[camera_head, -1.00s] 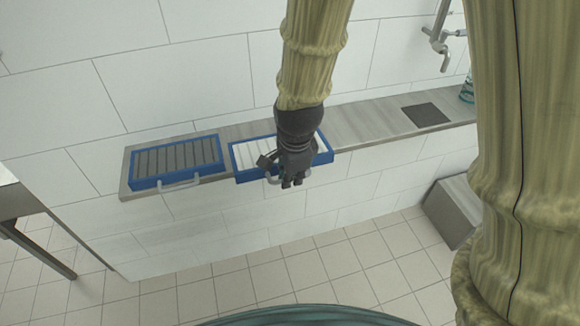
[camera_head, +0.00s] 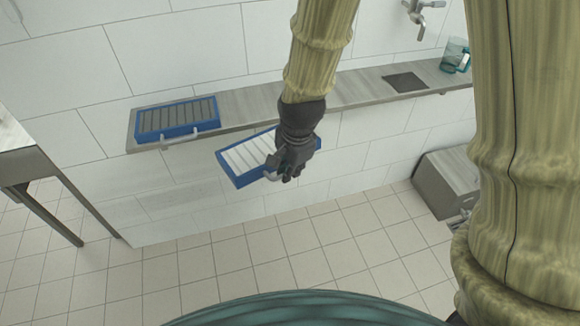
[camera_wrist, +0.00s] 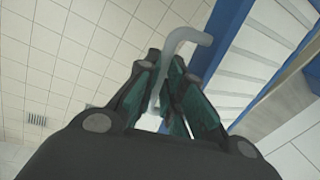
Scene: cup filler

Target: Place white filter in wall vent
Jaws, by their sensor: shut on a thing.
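The white filter (camera_head: 246,155) has white slats in a blue frame and a grey handle. It is held in the air in front of the shelf edge, tilted, in the head view. My gripper (camera_head: 281,172) is shut on its handle and hides part of its right side. In the wrist view the fingers (camera_wrist: 170,100) close around the grey handle (camera_wrist: 188,38), and the blue frame and white slats (camera_wrist: 262,45) show at the upper right. The wall vent cannot be made out in these frames.
A dark-slatted blue filter (camera_head: 178,119) lies on the left end of the grey shelf (camera_head: 247,104). A dark square plate (camera_head: 405,81) and a teal-handled glass (camera_head: 456,55) are on the shelf's right. A table (camera_head: 14,150) stands at left, a grey box (camera_head: 446,182) at right. Tiled floor is open.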

